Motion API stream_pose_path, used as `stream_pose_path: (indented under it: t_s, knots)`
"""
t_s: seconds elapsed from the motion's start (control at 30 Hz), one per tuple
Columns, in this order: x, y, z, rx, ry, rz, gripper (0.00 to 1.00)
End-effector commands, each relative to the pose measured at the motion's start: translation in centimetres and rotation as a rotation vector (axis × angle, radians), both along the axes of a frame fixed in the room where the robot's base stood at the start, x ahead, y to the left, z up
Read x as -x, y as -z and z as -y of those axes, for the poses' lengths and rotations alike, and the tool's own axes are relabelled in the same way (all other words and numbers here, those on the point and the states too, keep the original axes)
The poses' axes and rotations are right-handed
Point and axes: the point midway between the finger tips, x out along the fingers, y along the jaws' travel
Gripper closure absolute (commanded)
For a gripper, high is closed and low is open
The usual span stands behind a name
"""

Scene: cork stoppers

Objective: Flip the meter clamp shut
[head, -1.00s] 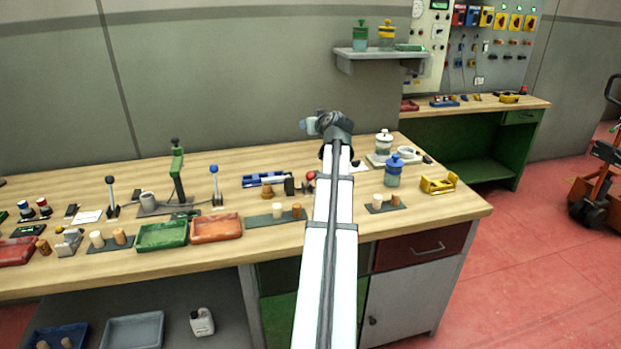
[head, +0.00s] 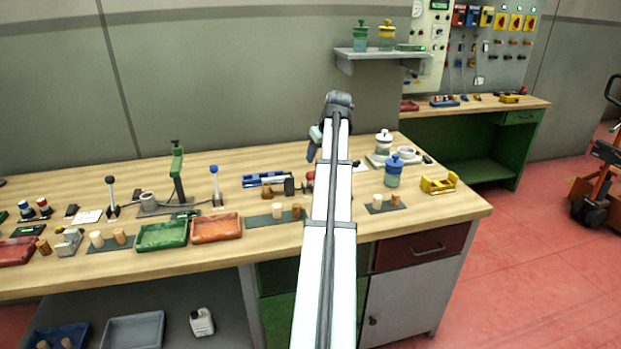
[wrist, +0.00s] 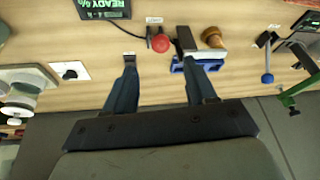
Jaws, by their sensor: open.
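A red ball knob (wrist: 159,43) beside a small dark fitting shows in the wrist view, just beyond my fingertips. I take it to be part of the meter clamp, but I cannot tell for sure. The knob also shows in the head view (head: 310,175), partly behind my arm. A dark meter display (wrist: 103,9) reading "READY" is at the top edge of the wrist view; my arm hides it in the head view. My gripper (wrist: 158,61) is open and empty, its two blue fingers apart. In the head view it (head: 312,150) hangs above the back of the bench.
A blue vise-like fixture (head: 262,179) and a cork-coloured knob (wrist: 213,37) are close by the red knob. A white jar (head: 383,143) and a blue-lidded jar (head: 393,172) stand to the right. A green press (head: 177,172) stands to the left.

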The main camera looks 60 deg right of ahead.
Motion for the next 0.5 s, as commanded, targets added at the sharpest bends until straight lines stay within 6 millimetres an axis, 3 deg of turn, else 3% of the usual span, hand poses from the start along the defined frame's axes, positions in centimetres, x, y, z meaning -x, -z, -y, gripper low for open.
stream_pose_path:
  t_s: [0.5]
  knots:
    - [-3.2,8.1,1.3,0.001,-0.001,0.001,0.44]
